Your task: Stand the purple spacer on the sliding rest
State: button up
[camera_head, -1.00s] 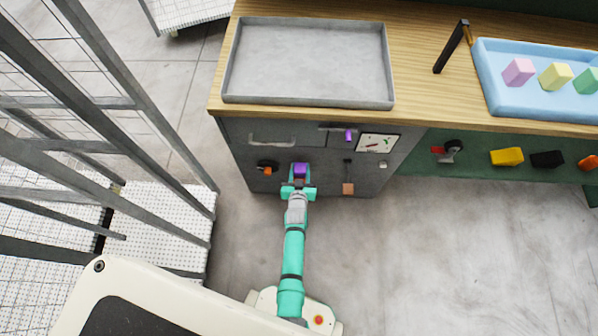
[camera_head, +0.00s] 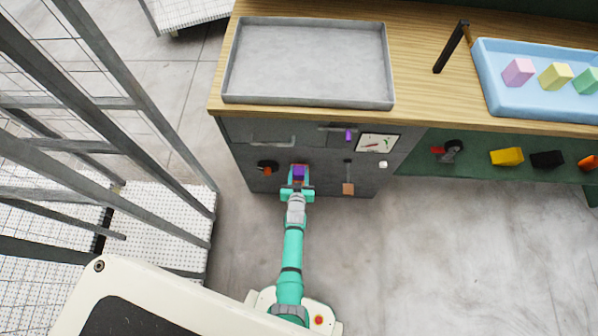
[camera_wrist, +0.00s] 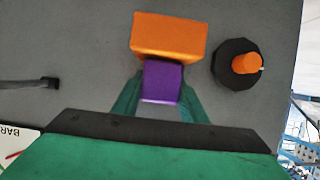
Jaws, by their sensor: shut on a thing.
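My gripper (camera_head: 298,184) is shut on the purple spacer (camera_head: 299,172), in front of the grey cabinet's face. The wrist view shows the purple spacer (camera_wrist: 161,82) between the two green fingers. An orange block (camera_wrist: 168,36) lies just past the spacer's far end there and overlaps it in the picture; I cannot tell whether they touch. It may be the sliding rest, but the frames do not make this certain. In the head view the gripper and spacer hide most of that spot, with a little reddish colour at the spacer's edges.
A dark knob with an orange centre (camera_wrist: 244,64) sits close beside the orange block. The cabinet face also has a gauge (camera_head: 378,143) and a copper-coloured slider (camera_head: 348,188). A grey tray (camera_head: 308,104) and a blue tray (camera_head: 500,109) stand on the wooden top.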

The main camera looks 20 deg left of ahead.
jog(key=o, duration=1.1)
jog(key=shift+f, duration=0.1)
jog(key=shift+s+r, duration=0.45)
jog(key=shift+s, duration=0.4)
jog(key=s+d+r+m, duration=0.1)
jog(key=s+d+r, duration=0.35)
jog(key=s, duration=0.45)
jog(key=s+d+r, duration=0.3)
jog(key=s+r, duration=0.3)
jog(key=s, duration=0.3)
jog(key=s+d+r+t+h, duration=0.1)
jog(key=s+d+r, duration=0.2)
jog(key=r, duration=0.6)
jog(key=s+d+r+m+h, duration=0.1)
jog(key=s+d+r, duration=0.2)
jog(key=s+r, duration=0.4)
jog(key=s+d+r+m+t+h, duration=0.1)
jog(key=s+d+r, duration=0.2)
jog(key=r, duration=0.9)
jog(key=shift+s+d+t+h, duration=0.2)
jog(key=shift+s+t+h, duration=0.1)
jog(key=shift+s, duration=1.05)
